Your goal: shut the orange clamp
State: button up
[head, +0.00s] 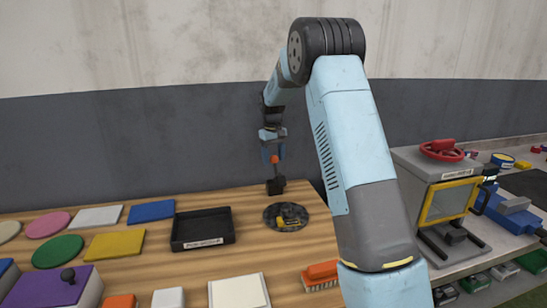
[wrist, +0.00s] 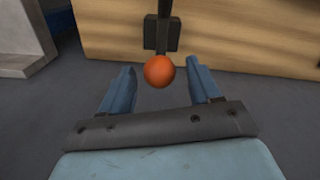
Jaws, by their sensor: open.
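The orange clamp shows as an orange ball knob (head: 274,160) on a black stem, above a black base (head: 276,187) at the table's back edge. In the wrist view the knob (wrist: 159,71) sits at the end of the black lever (wrist: 163,35), with a black block behind it. My gripper (head: 273,153) is above the clamp, pointing down. In the wrist view my gripper (wrist: 161,78) is open, its two blue fingers on either side of the knob, with a gap visible on both sides. The clamp's jaw is too small to make out.
On the wooden table (head: 335,238) are a dark round disc (head: 271,224) with a yellow piece, a black tray (head: 190,243), coloured plates and an orange brush (head: 321,271). A grey machine with a yellow-framed window (head: 447,202) stands at right. The wall is behind.

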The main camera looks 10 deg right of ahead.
jog(key=shift+f, duration=0.1)
jog(key=shift+c, duration=0.3)
grip_shut()
dwell(0.4)
